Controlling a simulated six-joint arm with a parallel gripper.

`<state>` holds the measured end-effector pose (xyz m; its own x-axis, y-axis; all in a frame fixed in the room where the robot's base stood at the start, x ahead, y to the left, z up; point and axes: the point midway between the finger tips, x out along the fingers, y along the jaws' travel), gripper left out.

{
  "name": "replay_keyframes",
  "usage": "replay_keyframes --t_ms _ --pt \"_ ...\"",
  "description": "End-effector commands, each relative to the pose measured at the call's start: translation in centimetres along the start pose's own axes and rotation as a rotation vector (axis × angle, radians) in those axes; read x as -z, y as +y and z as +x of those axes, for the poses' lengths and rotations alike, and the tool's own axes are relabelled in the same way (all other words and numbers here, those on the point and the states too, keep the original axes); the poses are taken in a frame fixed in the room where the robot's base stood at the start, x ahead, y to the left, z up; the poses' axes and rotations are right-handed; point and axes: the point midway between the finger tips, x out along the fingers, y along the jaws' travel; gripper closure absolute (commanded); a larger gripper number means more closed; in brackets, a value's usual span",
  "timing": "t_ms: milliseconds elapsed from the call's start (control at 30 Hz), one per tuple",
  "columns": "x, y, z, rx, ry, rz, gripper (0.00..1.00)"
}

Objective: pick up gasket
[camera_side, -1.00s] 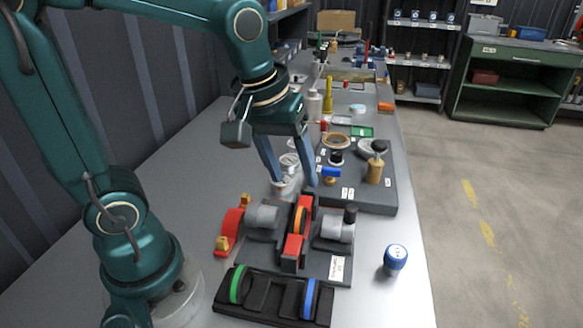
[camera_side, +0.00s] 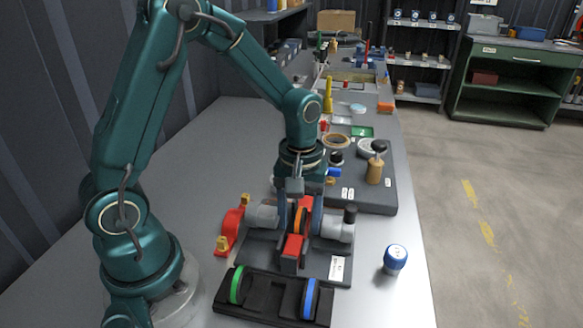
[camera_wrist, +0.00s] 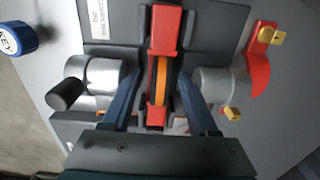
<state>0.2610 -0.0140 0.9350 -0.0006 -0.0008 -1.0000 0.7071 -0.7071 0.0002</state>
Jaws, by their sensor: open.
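An orange ring (camera_wrist: 161,80), which looks like the gasket, stands on edge in the slot of a red and dark pump fixture (camera_wrist: 167,30). In the side view the orange ring (camera_side: 298,222) is partly hidden by my gripper. My gripper (camera_wrist: 158,82) points down over the fixture. Its two blue fingers are apart, one on each side of the red housing and ring. I cannot tell whether they touch it. A green ring (camera_side: 236,285) and a blue ring (camera_side: 310,298) stand in a black holder (camera_side: 272,297) in front.
Grey cylinders (camera_wrist: 98,76) flank the slot closely on both sides. A red handle with yellow tabs (camera_side: 230,228) is at the left. A blue-capped container (camera_side: 396,259) stands at the right. A dark tray (camera_side: 376,201) with parts lies behind.

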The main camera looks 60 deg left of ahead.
Motion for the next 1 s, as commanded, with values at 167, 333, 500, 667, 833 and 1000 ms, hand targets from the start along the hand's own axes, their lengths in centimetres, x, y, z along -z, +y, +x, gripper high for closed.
replay_keyframes --t_ms 167,333,500,667,833,1000 --pt "0.0 0.0 0.4 -0.001 0.001 0.001 0.40" --pt "0.0 0.0 0.3 -0.001 0.001 0.001 0.55" --pt "0.0 0.0 0.3 -0.001 0.001 0.001 1.00" --pt "0.0 0.0 0.3 -0.001 0.001 0.001 1.00" --pt "0.0 0.0 0.1 -0.001 0.001 0.001 1.00" --pt "0.1 0.1 -1.0 -0.003 0.003 0.000 1.00"
